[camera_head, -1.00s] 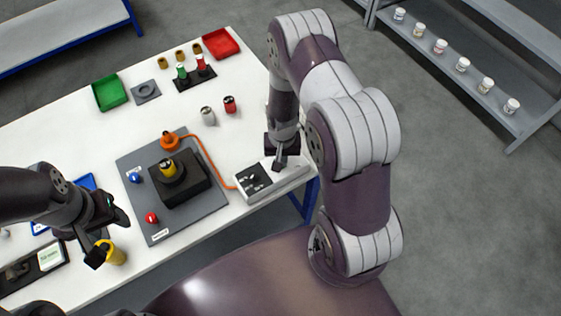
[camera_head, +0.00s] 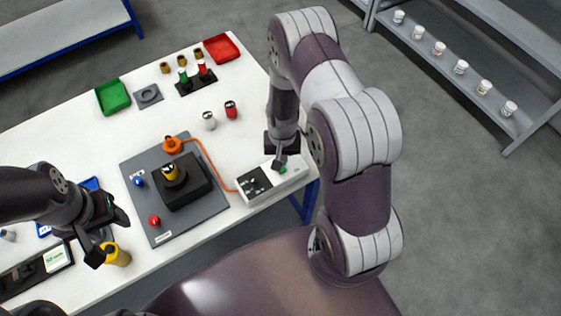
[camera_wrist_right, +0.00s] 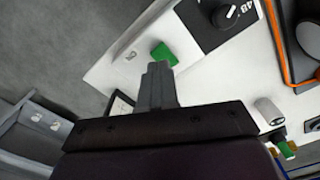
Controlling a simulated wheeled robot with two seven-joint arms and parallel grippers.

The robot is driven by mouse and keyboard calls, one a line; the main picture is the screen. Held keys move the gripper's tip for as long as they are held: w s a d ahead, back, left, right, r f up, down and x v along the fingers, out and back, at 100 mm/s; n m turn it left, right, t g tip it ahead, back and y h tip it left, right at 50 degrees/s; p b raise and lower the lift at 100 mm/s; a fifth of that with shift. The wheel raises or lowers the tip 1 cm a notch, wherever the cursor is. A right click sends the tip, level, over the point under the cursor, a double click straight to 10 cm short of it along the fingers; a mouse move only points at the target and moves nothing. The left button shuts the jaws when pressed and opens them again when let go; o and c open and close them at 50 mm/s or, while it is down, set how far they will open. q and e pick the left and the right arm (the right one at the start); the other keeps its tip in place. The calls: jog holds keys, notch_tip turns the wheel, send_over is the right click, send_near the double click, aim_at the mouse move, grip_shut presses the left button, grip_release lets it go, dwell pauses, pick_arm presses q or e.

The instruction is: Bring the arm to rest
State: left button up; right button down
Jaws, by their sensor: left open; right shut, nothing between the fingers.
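My left gripper (camera_head: 112,237) is open over the near left part of the white table. A yellow cylinder (camera_head: 118,256) shows right beside its fingers; I cannot tell if they touch. My right gripper (camera_head: 279,163) is shut and empty, pointing down at the white control box (camera_head: 290,181). Its closed fingers also show in the right wrist view (camera_wrist_right: 158,78), close to the box's green button (camera_wrist_right: 163,53). The green button also shows in the head view (camera_head: 283,170), just beside the fingertips; I cannot tell if they touch it.
A grey plate (camera_head: 205,217) carries a black block (camera_head: 195,190) and an orange cable (camera_head: 206,157) running to the box. A green tray (camera_head: 113,97), a red tray (camera_head: 221,48) and two small cylinders (camera_head: 231,109) stand farther back. Shelves (camera_head: 510,88) with several jars are at right.

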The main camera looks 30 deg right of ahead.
notch_tip(320, 180, up, 3)
jog(key=shift+r+p, duration=0.1)
jog(key=shift+p, duration=0.8)
jog(key=shift+s, duration=0.1)
